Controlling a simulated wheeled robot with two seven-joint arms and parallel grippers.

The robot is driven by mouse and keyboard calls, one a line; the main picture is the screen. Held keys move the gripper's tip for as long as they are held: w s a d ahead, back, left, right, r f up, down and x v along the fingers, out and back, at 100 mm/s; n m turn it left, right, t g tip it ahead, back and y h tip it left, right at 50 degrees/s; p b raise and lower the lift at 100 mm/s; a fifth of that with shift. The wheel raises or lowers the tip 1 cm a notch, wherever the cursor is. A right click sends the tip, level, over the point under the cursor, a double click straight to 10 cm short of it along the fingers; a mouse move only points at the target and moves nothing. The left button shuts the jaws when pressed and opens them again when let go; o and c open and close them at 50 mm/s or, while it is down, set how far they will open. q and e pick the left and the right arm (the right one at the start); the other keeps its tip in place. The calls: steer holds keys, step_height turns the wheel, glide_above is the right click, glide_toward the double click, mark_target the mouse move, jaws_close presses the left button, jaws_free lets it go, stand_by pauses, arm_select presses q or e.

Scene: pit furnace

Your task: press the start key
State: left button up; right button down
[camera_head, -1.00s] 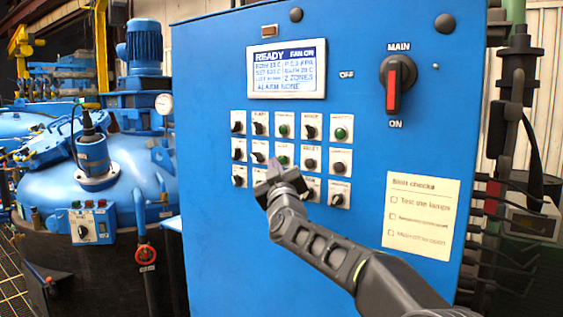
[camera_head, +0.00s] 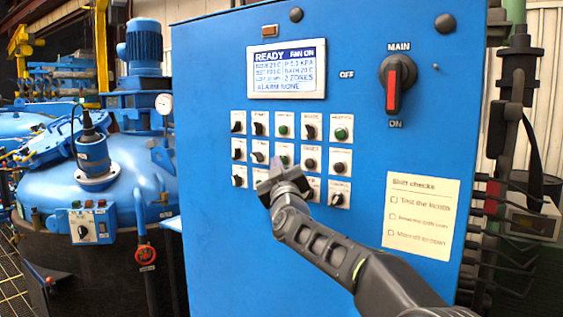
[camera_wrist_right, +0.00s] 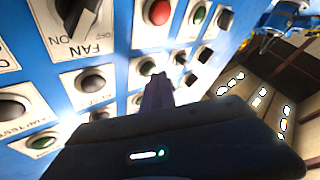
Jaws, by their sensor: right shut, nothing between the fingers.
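The blue control cabinet (camera_head: 230,255) carries a grid of labelled keys and knobs. The labels are too small or oblique to tell which is the start key. Green buttons show at the upper right of the grid (camera_head: 341,134) and in its middle column (camera_head: 283,130). My right gripper (camera_head: 279,174) is shut and empty, in front of the grid's lower middle, hiding some controls. In the right wrist view its dark fingers (camera_wrist_right: 158,95) point at the panel, near a green button (camera_wrist_right: 147,66); contact cannot be told. A red button (camera_wrist_right: 158,10) is farther up. My left gripper is out of view.
The display (camera_head: 287,70) reads READY, FAN ON and ALARM NONE. A red-handled main switch (camera_head: 393,84) sits at the upper right, above a paper checklist (camera_head: 421,215). A fan knob (camera_wrist_right: 78,14) shows in the wrist view. A blue vessel (camera_head: 110,180) stands at left.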

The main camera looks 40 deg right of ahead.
steer(key=shift+w+d, duration=0.1)
steer(key=shift+d, duration=0.25)
steer(key=shift+a, duration=0.1)
stand_by(0.4)
steer(key=shift+s+a, duration=0.25)
steer(key=shift+a, duration=0.45)
steer(key=a, duration=0.2)
steer(key=s+a+p, duration=0.1)
steer(key=a, duration=0.1)
steer(key=shift+s+a, duration=0.2)
steer(key=shift+a, duration=0.2)
steer(key=shift+m, duration=0.3)
stand_by(0.5)
